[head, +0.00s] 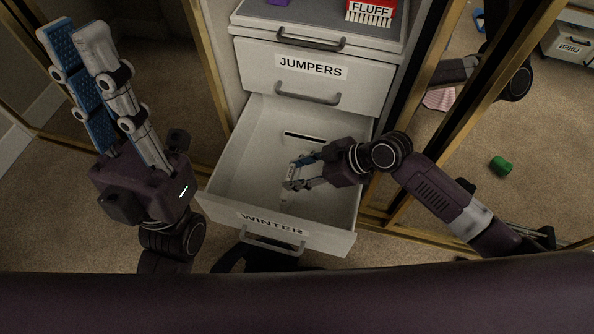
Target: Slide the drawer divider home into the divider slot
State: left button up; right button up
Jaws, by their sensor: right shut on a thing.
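The open drawer labelled WINTER (230,187) is pulled out, and its pale inside shows in the head view. A dark narrow slot (304,137) shows inside it, toward the back. My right gripper (291,180) reaches into the drawer from the right, in front of the slot and to its left. It is shut on a small pale piece (284,196), likely the divider, which barely stands out from the drawer; its shape and tilt cannot be told. My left gripper (74,38) is raised at the left, away from the drawer, open and empty, with blue finger pads.
The shut JUMPERS drawer (312,69) sits above, with a red FLUFF box (370,10) on the cabinet top. Gold-framed door panels (471,107) stand at the right. A green object (501,166) appears on carpet there. Carpet (60,195) is clear at the left.

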jog(key=shift+f+b, duration=0.3)
jog(key=shift+f, duration=0.25)
jog(key=o, duration=1.3)
jog(key=v, duration=1.2)
